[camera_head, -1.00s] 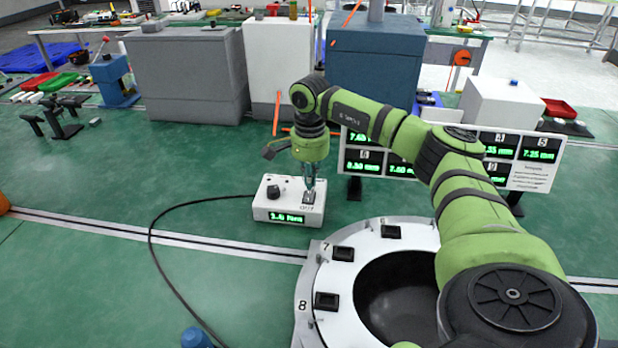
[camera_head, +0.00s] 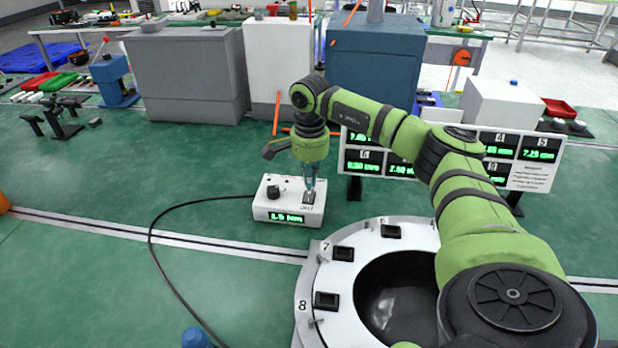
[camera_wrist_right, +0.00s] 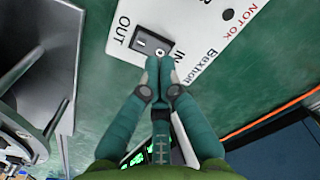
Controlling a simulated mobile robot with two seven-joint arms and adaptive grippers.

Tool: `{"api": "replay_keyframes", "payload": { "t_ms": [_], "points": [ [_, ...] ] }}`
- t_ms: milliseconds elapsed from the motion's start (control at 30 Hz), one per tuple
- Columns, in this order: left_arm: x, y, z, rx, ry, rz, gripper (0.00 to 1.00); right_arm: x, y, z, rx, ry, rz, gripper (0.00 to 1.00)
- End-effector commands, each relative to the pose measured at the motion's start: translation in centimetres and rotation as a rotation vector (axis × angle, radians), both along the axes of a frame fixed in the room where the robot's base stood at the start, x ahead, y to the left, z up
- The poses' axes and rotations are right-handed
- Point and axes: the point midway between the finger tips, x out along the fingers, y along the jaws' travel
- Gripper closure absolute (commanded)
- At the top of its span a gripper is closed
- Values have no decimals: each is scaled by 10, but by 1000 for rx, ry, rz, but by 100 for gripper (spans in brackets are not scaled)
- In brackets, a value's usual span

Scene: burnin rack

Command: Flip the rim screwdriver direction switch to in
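A white control box (camera_head: 262,206) with a dark knob and a lit green display stands on the green surface. In the right wrist view its top (camera_wrist_right: 190,22) carries a dark rocker switch (camera_wrist_right: 146,41), with "OUT" printed at one end and "IN" at the other. My right gripper (camera_head: 309,200) points down at the right part of the box. In the wrist view the same gripper (camera_wrist_right: 159,64) has its fingertips together at the IN end of the switch, partly covering it. I cannot tell if they touch it. My left gripper is not in view.
A white ring-shaped fixture (camera_head: 306,286) with numbered dark pads stands in front, to the right of the box. A panel of green readouts (camera_head: 532,176) is behind my right arm. A black cable (camera_head: 152,232) curves from the box across the green surface. Free room lies left.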

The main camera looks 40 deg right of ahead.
Motion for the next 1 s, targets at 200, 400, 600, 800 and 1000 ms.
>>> {"api": "replay_keyframes", "payload": {
  "t_ms": [200,400,600,800,1000],
  "points": [
    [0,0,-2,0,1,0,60,0,0,-3,0,0,0,100],
    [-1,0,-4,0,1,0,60,0,0,-6,0,0,0,100],
    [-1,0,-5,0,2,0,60,0,0,-9,0,0,0,100],
    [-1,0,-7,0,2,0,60,0,0,-12,0,0,0,100],
    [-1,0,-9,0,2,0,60,0,0,-15,0,0,0,100]
  ]
}}
